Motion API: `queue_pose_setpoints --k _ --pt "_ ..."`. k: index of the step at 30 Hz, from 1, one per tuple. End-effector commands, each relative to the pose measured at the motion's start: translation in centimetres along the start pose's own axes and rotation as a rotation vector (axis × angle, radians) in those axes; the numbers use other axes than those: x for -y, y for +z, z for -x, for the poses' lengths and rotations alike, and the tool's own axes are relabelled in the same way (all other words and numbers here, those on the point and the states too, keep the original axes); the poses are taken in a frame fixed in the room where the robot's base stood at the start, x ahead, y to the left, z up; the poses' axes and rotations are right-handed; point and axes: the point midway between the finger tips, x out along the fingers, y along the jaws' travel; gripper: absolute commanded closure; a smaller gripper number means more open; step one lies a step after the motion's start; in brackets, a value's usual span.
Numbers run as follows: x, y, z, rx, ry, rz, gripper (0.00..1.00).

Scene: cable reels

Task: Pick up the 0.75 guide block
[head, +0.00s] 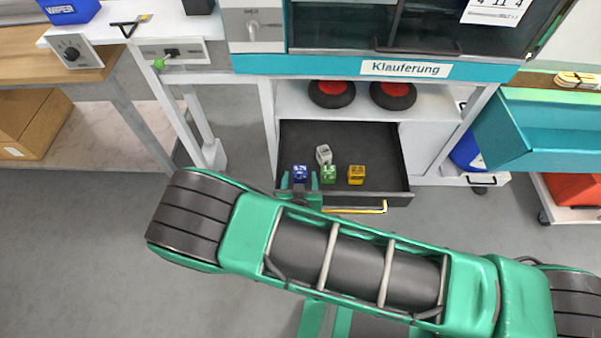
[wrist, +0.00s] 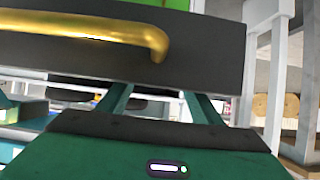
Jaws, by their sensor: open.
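Several small guide blocks lie in an open dark drawer (head: 375,133) in the head view: a blue block (head: 300,172), a white block (head: 323,154), a green block (head: 329,174) and a yellow block (head: 357,175). Their labels are too small to read surely, so I cannot tell which is 0.75. My gripper (head: 300,181) is open at the drawer's front edge, its fingers showing on either side of the blue block in the picture. I cannot tell its height above the block. In the wrist view my gripper (wrist: 163,95) is empty and no block is clearly visible.
The drawer's yellow handle (head: 355,210) is close to my gripper and fills the upper left of the wrist view (wrist: 90,27). Two black wheels with red hubs (head: 362,95) sit on the shelf above. A teal bin (head: 545,130) stands at the right.

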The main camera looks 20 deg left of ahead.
Motion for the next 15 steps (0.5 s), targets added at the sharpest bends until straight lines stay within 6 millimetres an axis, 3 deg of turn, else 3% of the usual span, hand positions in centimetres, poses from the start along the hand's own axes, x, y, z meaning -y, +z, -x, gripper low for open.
queue_pose_setpoints --k 6,14,15 --pt "0.0 0.1 -2.4 -0.001 0.000 0.000 0.41" --pt "0.0 0.1 -2.7 0.000 0.000 0.001 0.41" --pt "0.0 0.1 -2.7 0.000 0.000 0.001 0.45"
